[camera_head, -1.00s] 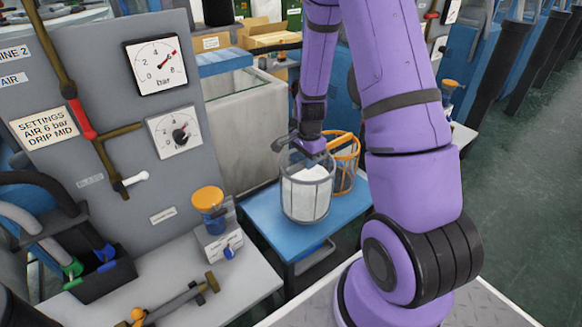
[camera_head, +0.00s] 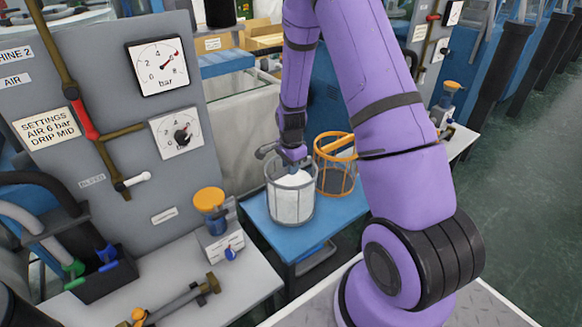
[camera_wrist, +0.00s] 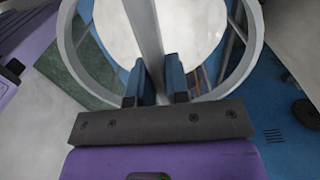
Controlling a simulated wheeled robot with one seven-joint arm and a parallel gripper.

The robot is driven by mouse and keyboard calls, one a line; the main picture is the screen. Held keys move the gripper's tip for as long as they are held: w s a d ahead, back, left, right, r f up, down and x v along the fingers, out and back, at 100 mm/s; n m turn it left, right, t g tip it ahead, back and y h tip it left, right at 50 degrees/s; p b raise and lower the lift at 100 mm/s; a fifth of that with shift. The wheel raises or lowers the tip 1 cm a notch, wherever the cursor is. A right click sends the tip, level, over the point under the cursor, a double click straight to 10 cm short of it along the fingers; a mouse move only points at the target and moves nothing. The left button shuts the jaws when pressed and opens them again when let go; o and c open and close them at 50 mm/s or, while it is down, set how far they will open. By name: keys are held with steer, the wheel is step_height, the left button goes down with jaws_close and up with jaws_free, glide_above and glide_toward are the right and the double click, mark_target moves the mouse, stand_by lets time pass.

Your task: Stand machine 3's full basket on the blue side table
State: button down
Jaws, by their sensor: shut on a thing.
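The full basket (camera_head: 291,206) is a grey wire-ribbed bin with white filling, upright over the front left part of the blue side table (camera_head: 341,214). Whether its bottom touches the tabletop I cannot tell. My gripper (camera_head: 292,163) is above it, shut on its grey handle bar. In the wrist view my gripper's fingers (camera_wrist: 157,82) pinch the bar of the basket (camera_wrist: 146,30), with the round rim and white filling beyond. The filling hides the basket's inside.
An orange-rimmed basket (camera_head: 335,170) stands on the blue table just right of the full basket. A grey machine panel (camera_head: 110,150) with gauges is at left. A bench (camera_head: 190,275) with an orange-capped unit (camera_head: 211,208) lies left of the table.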

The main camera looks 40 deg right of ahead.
steer(key=c, duration=1.1)
jaws_free()
steer(key=shift+f, duration=0.1)
steer(key=s+a+r+n+t, duration=0.1)
steer(key=a+r+n, duration=0.1)
steer(key=r, duration=0.9)
steer(key=s+a+r+n, duration=0.1)
steer(key=s+r, duration=0.1)
steer(key=r, duration=0.9)
steer(key=s+a+r+n+t, duration=0.2)
steer(key=s+a+r+n, duration=0.2)
steer(key=s+r+n, duration=0.3)
steer(key=s+a+r+n+t, duration=0.2)
steer(key=s+a+r+n, duration=0.3)
steer(key=s+r, duration=0.5)
steer(key=shift+s+r+n, duration=0.35)
steer(key=shift+s+n, duration=0.95)
steer(key=shift+s, duration=2.35)
